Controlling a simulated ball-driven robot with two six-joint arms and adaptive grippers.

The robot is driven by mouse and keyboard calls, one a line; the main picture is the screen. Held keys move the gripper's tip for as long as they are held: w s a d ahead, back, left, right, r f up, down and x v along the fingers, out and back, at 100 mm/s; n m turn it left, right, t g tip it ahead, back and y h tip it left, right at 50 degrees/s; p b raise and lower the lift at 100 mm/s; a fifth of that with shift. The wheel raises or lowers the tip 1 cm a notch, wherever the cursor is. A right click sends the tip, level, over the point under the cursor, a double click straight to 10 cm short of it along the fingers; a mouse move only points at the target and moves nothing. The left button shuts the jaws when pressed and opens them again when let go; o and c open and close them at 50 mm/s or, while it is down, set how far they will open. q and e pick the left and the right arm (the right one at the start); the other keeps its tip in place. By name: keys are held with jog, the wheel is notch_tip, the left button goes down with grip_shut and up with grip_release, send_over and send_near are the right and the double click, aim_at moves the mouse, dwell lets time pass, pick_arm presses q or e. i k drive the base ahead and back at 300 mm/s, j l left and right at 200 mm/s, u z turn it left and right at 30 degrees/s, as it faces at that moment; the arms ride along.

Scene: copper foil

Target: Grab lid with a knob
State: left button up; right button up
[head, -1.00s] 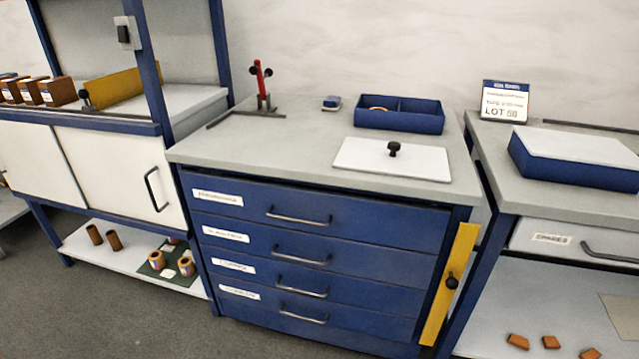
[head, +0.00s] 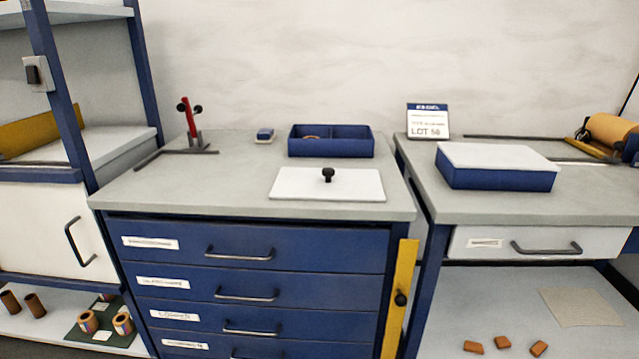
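The lid with a knob (head: 300,186) is a flat white panel lying on the grey top of the blue drawer cabinet, near its front right edge. Its black knob (head: 328,175) stands upright near the middle of the panel. Nothing covers the lid. Neither of my grippers shows in the head view.
A blue divided tray (head: 331,148) lies behind the lid. A red-handled stand (head: 190,122) is at the back left of the cabinet top. A blue box with a white top (head: 495,166) sits on the right bench. The cabinet top left of the lid is clear.

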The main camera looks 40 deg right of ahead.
aim_at(326, 184)
jog(key=i+z, duration=0.1)
jog(key=z, duration=0.35)
jog(key=i+j+z, duration=0.1)
jog(key=z, duration=0.4)
jog(key=j+z, duration=0.1)
jog(key=z, duration=0.35)
jog(key=i+j, duration=0.05)
